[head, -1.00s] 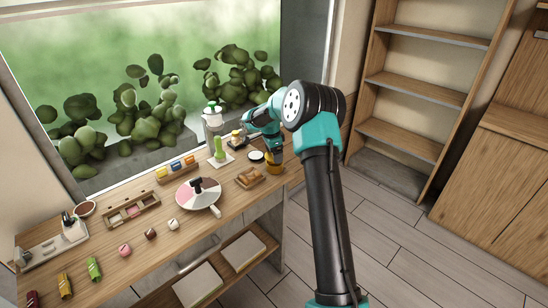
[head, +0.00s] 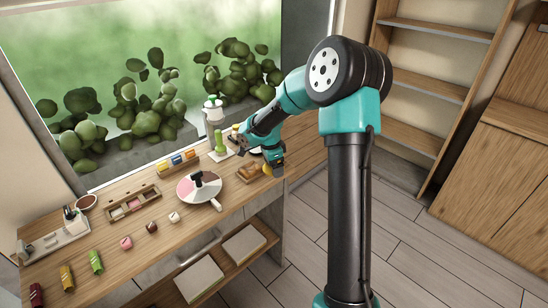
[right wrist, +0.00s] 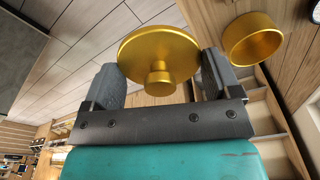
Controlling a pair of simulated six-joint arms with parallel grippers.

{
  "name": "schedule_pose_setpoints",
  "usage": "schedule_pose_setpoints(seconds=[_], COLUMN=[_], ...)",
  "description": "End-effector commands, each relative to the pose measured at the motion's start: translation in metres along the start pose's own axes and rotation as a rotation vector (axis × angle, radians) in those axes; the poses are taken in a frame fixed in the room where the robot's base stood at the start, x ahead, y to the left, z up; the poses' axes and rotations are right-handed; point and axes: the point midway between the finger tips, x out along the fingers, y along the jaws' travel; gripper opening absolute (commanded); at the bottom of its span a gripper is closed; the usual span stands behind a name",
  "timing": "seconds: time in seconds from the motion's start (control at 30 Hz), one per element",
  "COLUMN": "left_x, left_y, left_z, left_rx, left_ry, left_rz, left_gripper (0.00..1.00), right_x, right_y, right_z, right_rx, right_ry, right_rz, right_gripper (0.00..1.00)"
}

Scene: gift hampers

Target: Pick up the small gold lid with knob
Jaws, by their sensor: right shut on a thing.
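The small gold lid with its knob (right wrist: 160,50) shows in the right wrist view as a round gold disc with a short knob facing the camera. In the head view my right gripper (head: 276,165) is at the table's right end, beside a gold item (head: 267,169) that is too small to tell as lid or tin. My left gripper is not in view.
An open shelf unit (head: 430,85) stands at the right.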

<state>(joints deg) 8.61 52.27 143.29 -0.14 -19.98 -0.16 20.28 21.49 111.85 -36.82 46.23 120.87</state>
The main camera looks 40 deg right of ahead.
Motion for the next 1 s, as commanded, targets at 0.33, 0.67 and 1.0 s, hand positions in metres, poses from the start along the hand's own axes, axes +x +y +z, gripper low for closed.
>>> schedule_pose_setpoints(seconds=[0.33,0.67,1.0], left_x=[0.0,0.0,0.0], left_y=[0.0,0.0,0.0], left_z=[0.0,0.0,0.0], left_rx=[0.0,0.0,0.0], left_ry=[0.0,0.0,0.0], left_rz=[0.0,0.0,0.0], left_gripper=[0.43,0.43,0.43], right_x=[-0.002,-0.0021,-0.0028], right_y=[0.0142,0.0138,0.015], right_z=[0.0055,0.0053,0.0112], right_rx=[0.0,0.0,-0.043], right_ry=[0.001,0.0,-0.002], right_rz=[0.0,0.0,-0.004], right_gripper=[0.61,0.61,0.61])
